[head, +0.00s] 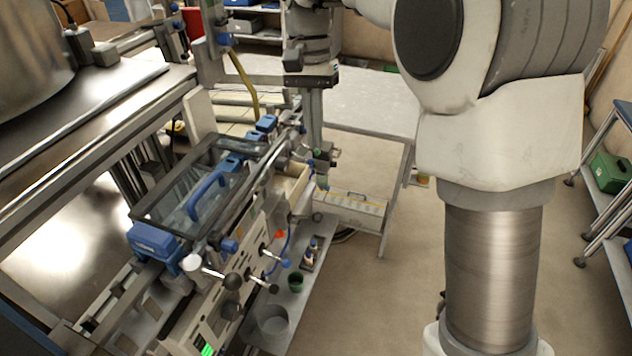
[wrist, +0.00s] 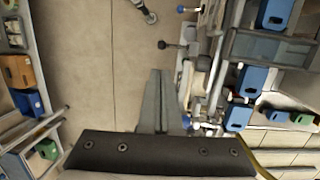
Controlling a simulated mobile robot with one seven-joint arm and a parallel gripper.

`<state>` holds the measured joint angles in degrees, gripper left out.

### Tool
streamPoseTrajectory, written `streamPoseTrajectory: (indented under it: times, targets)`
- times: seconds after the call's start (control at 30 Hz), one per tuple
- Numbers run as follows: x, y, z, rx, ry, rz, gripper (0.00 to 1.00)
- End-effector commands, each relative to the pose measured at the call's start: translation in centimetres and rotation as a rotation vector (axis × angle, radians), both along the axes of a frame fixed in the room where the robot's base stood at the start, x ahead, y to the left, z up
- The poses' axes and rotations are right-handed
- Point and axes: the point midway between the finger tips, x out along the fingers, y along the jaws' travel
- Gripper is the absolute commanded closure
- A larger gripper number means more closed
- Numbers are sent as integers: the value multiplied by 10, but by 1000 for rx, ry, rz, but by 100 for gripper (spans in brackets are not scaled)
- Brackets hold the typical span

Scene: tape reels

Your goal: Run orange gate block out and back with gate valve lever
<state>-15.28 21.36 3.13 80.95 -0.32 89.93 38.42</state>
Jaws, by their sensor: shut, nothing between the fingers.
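I cannot tell which is the gate valve lever.
The machine's glass-covered trough has a blue handle (head: 207,192). A low shelf beside it holds a green cup (head: 296,281) and small bottles. A grey table (head: 365,110) stands behind my gripper. Bare floor (head: 385,290) lies right of the machine. A shelf rack (head: 605,150) stands far right.

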Motion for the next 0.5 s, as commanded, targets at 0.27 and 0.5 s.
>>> streamPoseTrajectory:
  times: [0.27,0.5]
  targets:
    - [5,6,-5,-9,21,-11,100]
    - [5,6,-5,-9,21,-11,100]
